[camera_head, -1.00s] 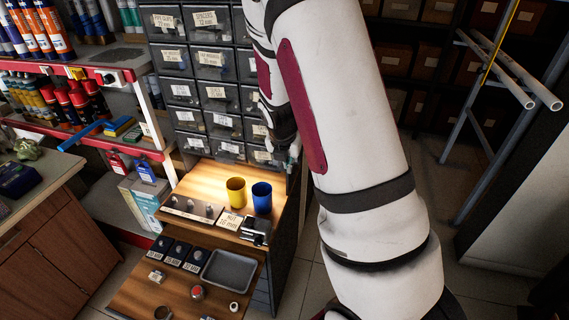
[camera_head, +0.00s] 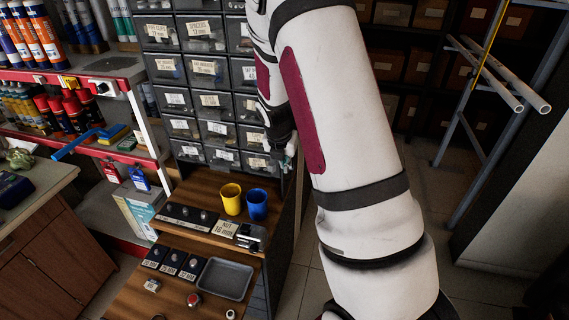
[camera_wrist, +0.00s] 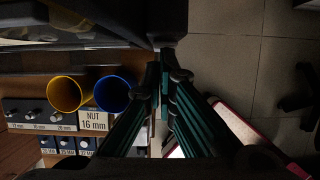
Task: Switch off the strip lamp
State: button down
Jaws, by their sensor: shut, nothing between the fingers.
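The strip lamp itself does not show clearly in either view; its place under the drawer cabinet (camera_head: 215,103) is dark. The wooden counter (camera_head: 200,184) below that cabinet is unlit. My gripper (camera_head: 289,152) is at the cabinet's lower right corner, partly hidden by my arm in the head view. In the wrist view my gripper (camera_wrist: 165,80) has its dark green fingers together and empty, with their tips close to a dark edge (camera_wrist: 120,35) across the top. I cannot tell whether they touch it, and no switch can be made out.
A yellow cup (camera_head: 230,199) and a blue cup (camera_head: 257,204) stand on the counter, left of my gripper. A grey tray (camera_head: 224,279) lies on the lower shelf. A shelf unit (camera_head: 110,85) is at the left. Open floor (camera_wrist: 230,50) lies to the right.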

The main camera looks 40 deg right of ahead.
jog(key=shift+r, duration=0.15)
jog(key=shift+r+p, duration=0.65)
